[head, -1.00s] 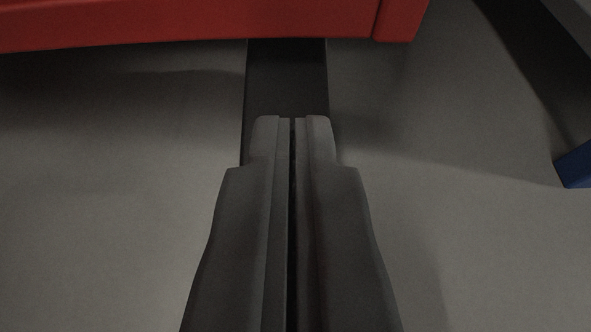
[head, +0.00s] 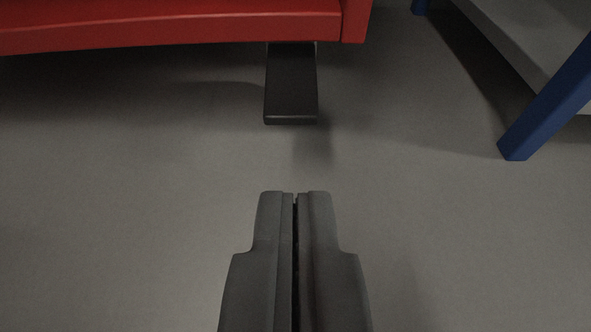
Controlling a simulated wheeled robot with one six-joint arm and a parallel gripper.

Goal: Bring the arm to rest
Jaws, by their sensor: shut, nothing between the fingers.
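My gripper (head: 295,194) is at the bottom middle of the head view, pointing up the picture. Its two dark grey fingers lie side by side with only a thin dark line between them. It is shut and holds nothing. Grey floor shows around and ahead of the fingertips. The rest of the arm is out of view.
A red panel (head: 180,28) spans the top left. A black bar (head: 291,85) juts out below it, apart from the fingertips. At the right, a blue leg (head: 545,105) stands beside a grey shelf (head: 535,45). The grey floor (head: 120,200) is clear at left.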

